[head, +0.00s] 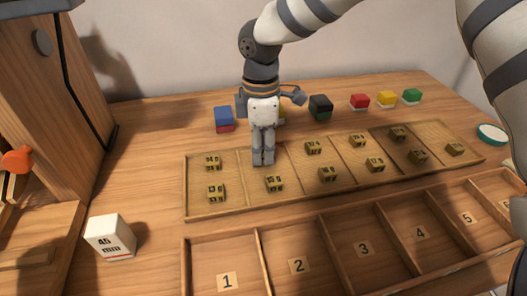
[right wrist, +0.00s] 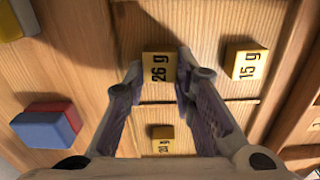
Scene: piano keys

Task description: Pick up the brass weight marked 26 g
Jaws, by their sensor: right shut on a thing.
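My right gripper (head: 263,158) points straight down into the shallow wooden tray (head: 237,211) that holds several brass weights. In the right wrist view, the brass weight marked 26 g (right wrist: 158,67) sits between the two fingertips of my right gripper (right wrist: 160,82), which is shut on it. In the head view the fingers hide this weight. I cannot tell whether it still touches the tray floor. A brass weight marked 15 g (right wrist: 245,65) lies to its right in the wrist view, and another brass weight (right wrist: 163,140) lies below it. My left gripper is not in view.
A tray with numbered compartments (head: 290,229) lies in front. Coloured blocks stand behind, including a blue-and-red one (head: 224,118) and a black-and-green one (head: 320,107). A white 45 mm block (head: 110,237) and a wooden cabinet (head: 35,110) are left. A teal disc (head: 492,133) is right.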

